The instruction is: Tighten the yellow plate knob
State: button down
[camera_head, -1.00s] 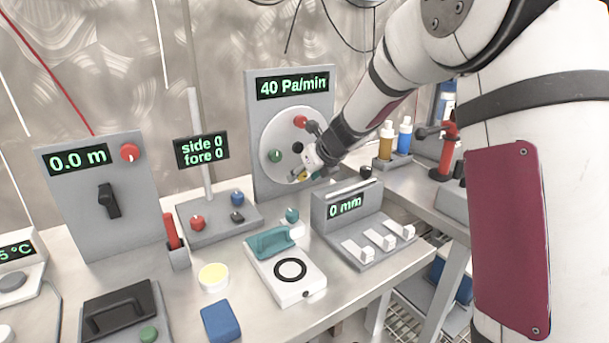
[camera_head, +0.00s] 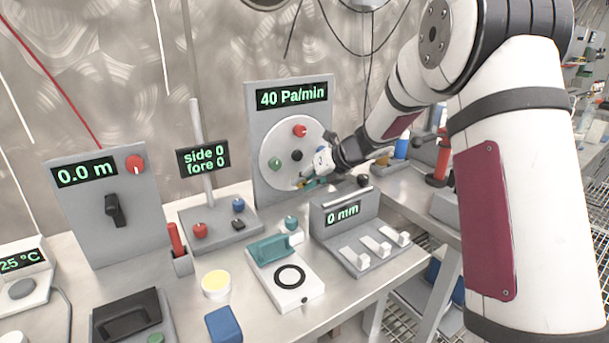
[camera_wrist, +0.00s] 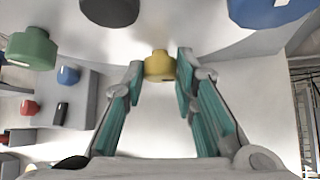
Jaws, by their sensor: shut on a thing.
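The yellow plate knob (camera_wrist: 159,66) sits between my fingertips in the wrist view, with a finger pad against each side. My gripper (camera_wrist: 160,68) is shut on it. In the head view, my gripper (camera_head: 307,182) is at the lower edge of the round white plate (camera_head: 277,143), and the knob is mostly hidden there. The plate is on an upright grey panel (camera_head: 262,112) whose display (camera_head: 291,95) reads 40 Pa/min. The plate also bears a red knob (camera_head: 300,131), a green knob (camera_head: 276,163) and a black knob (camera_head: 297,156). A blue knob (camera_wrist: 265,10) shows in the wrist view.
A grey box (camera_head: 345,210) reading 0 mm, with white switches, stands below my gripper. A small stand (camera_head: 215,224) with red and blue knobs is to the left. A teal-handled white device (camera_head: 284,285) lies in front. Bottles (camera_head: 402,146) stand at right.

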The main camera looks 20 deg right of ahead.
jog(key=shift+f, duration=0.1)
jog(key=c, duration=1.3)
grip_release()
jog(key=v, duration=1.2)
jog(key=shift+d, duration=0.1)
